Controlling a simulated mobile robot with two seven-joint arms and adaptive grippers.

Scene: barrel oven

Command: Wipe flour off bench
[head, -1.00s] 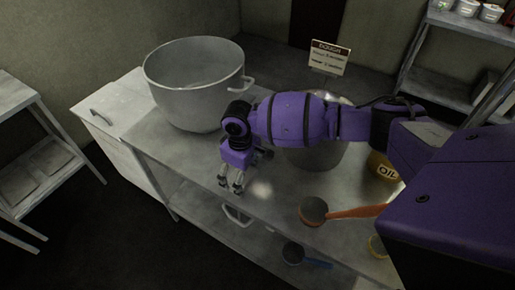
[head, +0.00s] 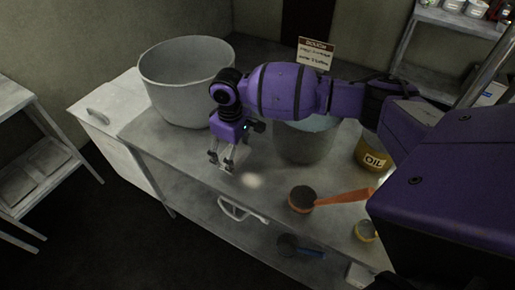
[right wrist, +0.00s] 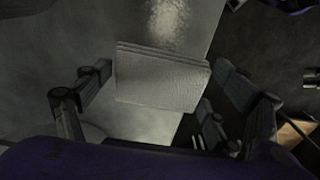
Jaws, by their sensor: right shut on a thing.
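A small pale flour patch (head: 252,181) lies on the metal bench (head: 185,153), near its front edge. It also shows as a speckled white patch at the top of the right wrist view (right wrist: 174,22). My right gripper (head: 222,167) is over the bench, just left of the flour in the head view. It points down and is shut on a folded light grey cloth (right wrist: 160,82), held between both fingers in the right wrist view. The cloth is hard to make out in the head view. My left gripper is not in view.
A large pot (head: 185,90) stands on the bench at left. A second pot (head: 305,145) is partly behind my right arm. An orange-handled scoop (head: 345,197), an oil tin (head: 372,155) and a yellow-rimmed cup (head: 366,231) lie to the right. A sign (head: 316,53) stands behind.

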